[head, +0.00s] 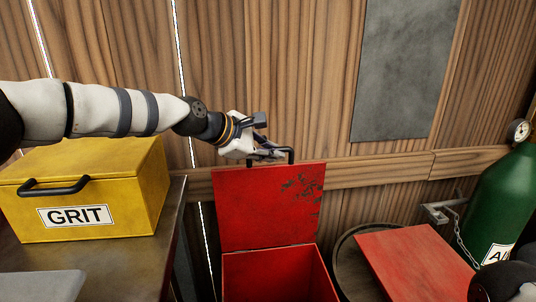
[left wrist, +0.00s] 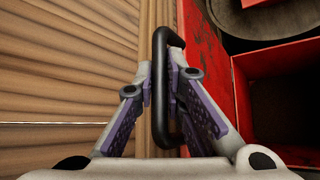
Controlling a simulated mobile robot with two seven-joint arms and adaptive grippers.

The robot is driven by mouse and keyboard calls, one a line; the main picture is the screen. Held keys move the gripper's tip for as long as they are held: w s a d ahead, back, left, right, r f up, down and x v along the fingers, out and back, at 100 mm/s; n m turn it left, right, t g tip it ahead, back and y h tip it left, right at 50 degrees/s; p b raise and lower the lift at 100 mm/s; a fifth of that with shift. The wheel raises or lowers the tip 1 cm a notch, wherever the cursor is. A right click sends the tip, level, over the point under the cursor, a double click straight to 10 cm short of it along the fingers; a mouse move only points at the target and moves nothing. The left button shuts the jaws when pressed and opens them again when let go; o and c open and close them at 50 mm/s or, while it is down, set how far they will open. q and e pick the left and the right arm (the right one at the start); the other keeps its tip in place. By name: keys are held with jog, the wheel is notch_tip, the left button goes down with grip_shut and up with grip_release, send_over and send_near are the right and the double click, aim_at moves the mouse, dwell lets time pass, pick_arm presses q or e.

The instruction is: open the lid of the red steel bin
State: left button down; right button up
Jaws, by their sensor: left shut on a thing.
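The red steel bin (head: 318,275) stands on the floor below the wood-panelled wall. Its red lid (head: 262,212), with dark worn patches, is raised about upright at the bin's back, and the bin's red inside shows. A black bar handle (head: 291,156) is at the lid's top edge. My left gripper (head: 268,155) is at this handle. In the left wrist view the handle (left wrist: 158,90) runs between the two purple-padded fingers, which are shut on it. Part of the handle is hidden by the fingers in the head view. My right gripper is not in view.
A yellow GRIT box (head: 128,205) stands on a metal table (head: 178,220) left of the bin. To the right are a barrel (head: 350,262) with a red board (head: 415,262) on it and a green cylinder (head: 500,205) with a gauge. A wooden rail (head: 375,168) runs along the wall.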

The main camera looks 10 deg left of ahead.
pick_arm(q)
jog(key=shift+w+a+f, duration=0.1)
jog(key=shift+w+f, duration=0.05)
jog(key=shift+w, duration=0.05)
jog(key=c, duration=1.7)
grip_release()
jog(key=shift+o, duration=0.2)
jog(key=shift+s, duration=0.1)
jog(key=v, duration=1.2)
